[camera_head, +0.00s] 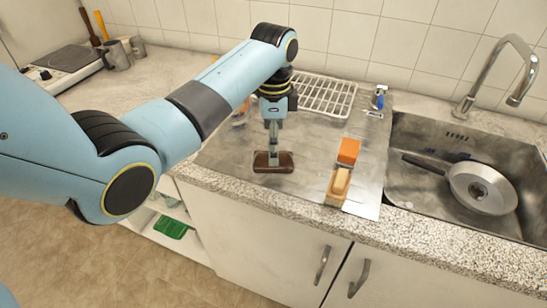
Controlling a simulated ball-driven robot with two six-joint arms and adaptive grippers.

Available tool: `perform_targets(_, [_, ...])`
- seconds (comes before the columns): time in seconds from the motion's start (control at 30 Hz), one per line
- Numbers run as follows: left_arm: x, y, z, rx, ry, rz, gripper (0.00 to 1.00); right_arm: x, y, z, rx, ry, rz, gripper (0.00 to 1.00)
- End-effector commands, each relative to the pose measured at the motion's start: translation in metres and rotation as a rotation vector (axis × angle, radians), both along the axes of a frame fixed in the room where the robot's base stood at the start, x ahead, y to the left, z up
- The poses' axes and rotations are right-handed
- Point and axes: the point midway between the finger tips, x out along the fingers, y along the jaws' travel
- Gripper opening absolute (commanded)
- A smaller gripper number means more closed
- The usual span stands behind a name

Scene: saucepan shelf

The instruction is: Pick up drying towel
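My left gripper (273,153) points straight down over the steel drainboard. Its fingers show as one narrow column, so I cannot tell whether they are open or shut. The fingertips reach a small dark brown block-like thing (285,167) on the drainboard. I cannot tell whether they grip it or only stand at it. No thing is plainly a drying towel. The brown thing may be a folded cloth, and a green thing (172,228) on the low shelf is also unclear. My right gripper is not in view.
An orange block (348,150) and a tan brush-like thing (339,183) lie right of the gripper. A white wire rack (325,96) and a small blue-topped bottle (379,96) stand behind. The sink (420,140) holds a pan (481,188) under the tap (490,75).

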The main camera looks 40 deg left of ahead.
Motion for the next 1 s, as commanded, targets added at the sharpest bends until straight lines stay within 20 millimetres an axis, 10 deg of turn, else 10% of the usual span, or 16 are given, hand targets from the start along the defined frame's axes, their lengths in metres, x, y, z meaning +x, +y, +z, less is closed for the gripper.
perform_targets(0.63, [0.005, 0.004, -0.051, 0.0, -0.001, 0.001, 0.95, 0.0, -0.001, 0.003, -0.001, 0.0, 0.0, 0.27])
perform_targets(1.0, [0.005, 0.004, -0.051, 0.0, -0.001, 0.001, 0.46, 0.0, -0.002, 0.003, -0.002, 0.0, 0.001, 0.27])
